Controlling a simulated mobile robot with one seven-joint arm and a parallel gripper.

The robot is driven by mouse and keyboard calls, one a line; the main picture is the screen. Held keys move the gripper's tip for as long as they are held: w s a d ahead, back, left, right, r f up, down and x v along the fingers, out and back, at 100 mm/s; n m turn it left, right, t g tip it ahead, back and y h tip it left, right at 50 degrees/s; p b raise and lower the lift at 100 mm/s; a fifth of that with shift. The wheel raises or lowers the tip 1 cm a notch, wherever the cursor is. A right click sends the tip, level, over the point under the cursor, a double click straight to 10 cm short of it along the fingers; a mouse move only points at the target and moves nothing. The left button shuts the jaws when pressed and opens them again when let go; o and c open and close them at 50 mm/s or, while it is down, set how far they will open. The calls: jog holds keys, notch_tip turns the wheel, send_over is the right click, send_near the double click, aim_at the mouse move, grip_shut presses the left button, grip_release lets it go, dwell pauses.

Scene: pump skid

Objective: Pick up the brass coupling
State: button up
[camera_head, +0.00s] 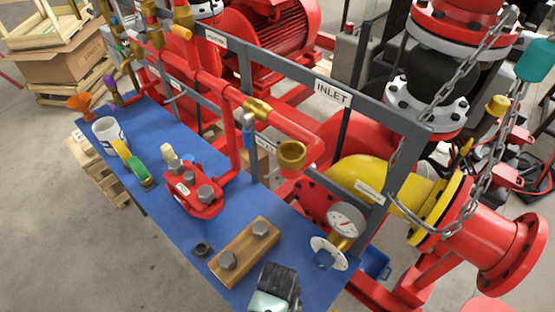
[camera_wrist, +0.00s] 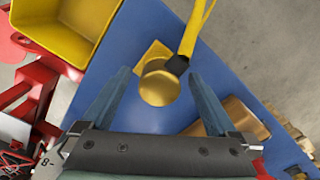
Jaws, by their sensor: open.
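A rounded brass piece (camera_wrist: 160,88), which looks like the brass coupling, is on the blue tabletop (camera_wrist: 135,110) in the wrist view. A flat yellow-gold piece (camera_wrist: 152,53) shows just behind it. My gripper (camera_wrist: 158,77) is open, with one finger on each side of the brass piece and a gap to both. I cannot tell how far above the table the fingertips are. In the head view my gripper (camera_head: 270,302) is at the bottom edge, its fingers cut off; this brass piece is outside that view.
A yellow-handled tool (camera_wrist: 196,30) with a black end lies against or over the brass piece. A yellow bin (camera_wrist: 65,30) is at upper left. A wooden block with bolts (camera_head: 245,250), a gauge (camera_head: 345,220) and a red flanged part (camera_head: 193,190) stand near my gripper.

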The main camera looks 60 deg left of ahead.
grip_shut()
dwell(0.3)
notch_tip(320, 180, up, 10)
jog(key=shift+r+b, duration=0.1)
jog(key=shift+b, duration=0.2)
dwell(0.3)
